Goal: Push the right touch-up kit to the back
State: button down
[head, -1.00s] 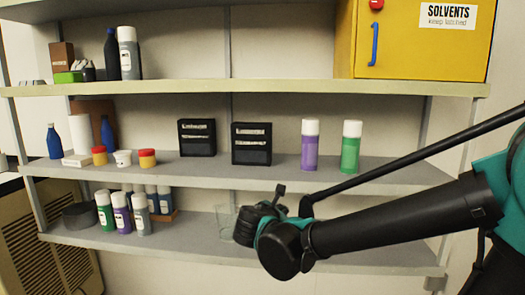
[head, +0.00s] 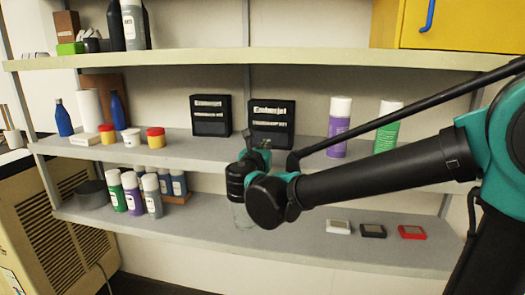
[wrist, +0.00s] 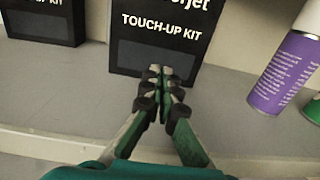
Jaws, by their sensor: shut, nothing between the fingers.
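Two black touch-up kit boxes stand upright on the middle shelf. The right touch-up kit (head: 271,121) is in the middle of the head view, and the left touch-up kit (head: 211,116) stands beside it with a gap between. In the wrist view the right kit (wrist: 150,38) shows its "TOUCH-UP KIT" label, with part of the left kit (wrist: 45,20) at the upper left. My gripper (wrist: 163,72) is shut and empty, its fingertips in front of the right kit's lower face. I cannot tell whether they touch it. In the head view my arm hides the fingertips.
A purple spray can (head: 338,127) and a green spray can (head: 387,125) stand right of the right kit. Small jars (head: 131,138) and bottles are at the left. The lower shelf holds cans and three small flat boxes (head: 373,231). A yellow cabinet (head: 470,25) is above.

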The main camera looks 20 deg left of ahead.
aim_at(271, 136)
jog(key=w, duration=0.6)
jog(key=shift+w+a, duration=0.1)
jog(key=shift+w, duration=0.2)
jog(key=w, duration=0.8)
jog(key=shift+w+a, duration=0.15)
jog(key=shift+w, duration=0.15)
